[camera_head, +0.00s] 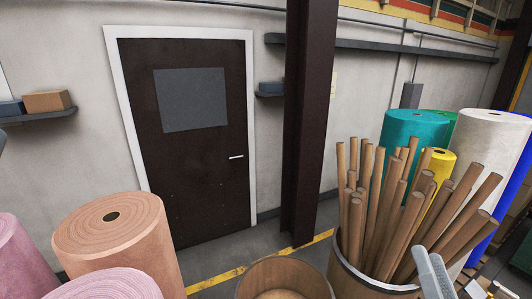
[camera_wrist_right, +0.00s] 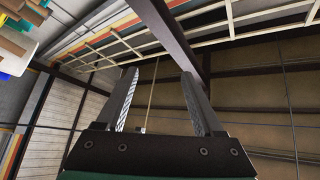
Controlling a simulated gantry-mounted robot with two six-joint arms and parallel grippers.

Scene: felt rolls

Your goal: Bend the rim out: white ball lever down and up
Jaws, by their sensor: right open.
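I cannot make out a white ball lever in either view. My right gripper (camera_head: 452,284) is at the bottom right of the head view, in front of a barrel of cardboard tubes and partly cut off by the frame. In the right wrist view its two fingers (camera_wrist_right: 158,100) stand wide apart with nothing between them, pointing toward the ceiling beams. A small grey piece at the left edge of the head view may be the tip of my left gripper (camera_head: 2,142); its jaws cannot be read.
A barrel of cardboard tubes (camera_head: 392,215) stands at right, with teal (camera_head: 405,130) and white (camera_head: 490,140) rolls behind. A round tan bin (camera_head: 252,272) is at bottom centre. Orange (camera_head: 130,235) and pink (camera_head: 95,287) rolls stand at left. A dark post (camera_head: 308,110) rises beside the door (camera_head: 190,190).

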